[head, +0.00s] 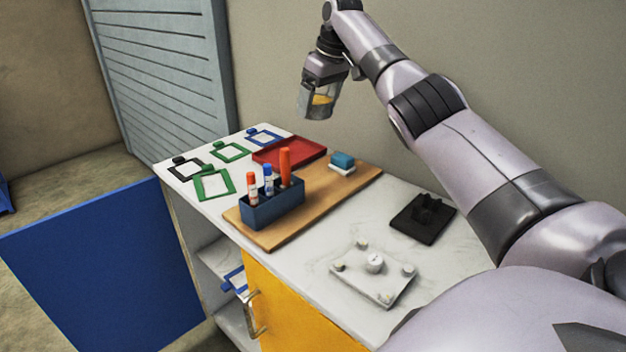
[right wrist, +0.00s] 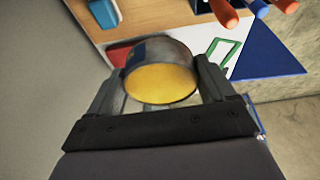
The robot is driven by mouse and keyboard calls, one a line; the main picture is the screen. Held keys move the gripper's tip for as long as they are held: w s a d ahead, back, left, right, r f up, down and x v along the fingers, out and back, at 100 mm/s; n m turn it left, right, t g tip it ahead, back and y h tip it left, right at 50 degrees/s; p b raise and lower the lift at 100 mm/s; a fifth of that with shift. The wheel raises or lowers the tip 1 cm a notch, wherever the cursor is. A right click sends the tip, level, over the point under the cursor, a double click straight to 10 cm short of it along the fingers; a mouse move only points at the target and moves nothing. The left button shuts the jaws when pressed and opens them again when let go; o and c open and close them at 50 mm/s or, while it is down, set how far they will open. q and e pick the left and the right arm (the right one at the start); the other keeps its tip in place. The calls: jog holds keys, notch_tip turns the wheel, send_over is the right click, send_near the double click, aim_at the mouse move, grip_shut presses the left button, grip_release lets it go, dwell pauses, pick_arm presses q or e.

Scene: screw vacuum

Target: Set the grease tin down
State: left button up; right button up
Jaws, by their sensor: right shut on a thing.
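My right gripper (head: 318,112) is shut on the grease tin (head: 322,100). It holds the tin in the air, above the far end of the counter by the wall in the head view. In the right wrist view the tin (right wrist: 161,82) is a round metal can with a yellow face, between the two fingers of the gripper (right wrist: 160,92). The tin is clear of any surface as far as I can tell. My left gripper is in neither view.
On the white counter (head: 330,225) are a red tray (head: 290,152), a wooden board (head: 300,212) with a blue marker holder (head: 273,206), several clipboards, a black fixture (head: 422,216) and a white plate with knobs (head: 372,275). A blue door (head: 105,265) stands open at left.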

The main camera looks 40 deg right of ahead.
aim_at(315, 184)
notch_tip(315, 184, down, 19)
dwell(0.4)
jog(key=shift+f, duration=0.1)
jog(key=o, duration=1.1)
jog(key=shift+f, duration=0.1)
jog(key=shift+o, duration=0.2)
jog(key=b+v, duration=0.1)
jog(key=v, duration=1.1)
jog(key=shift+r, duration=0.2)
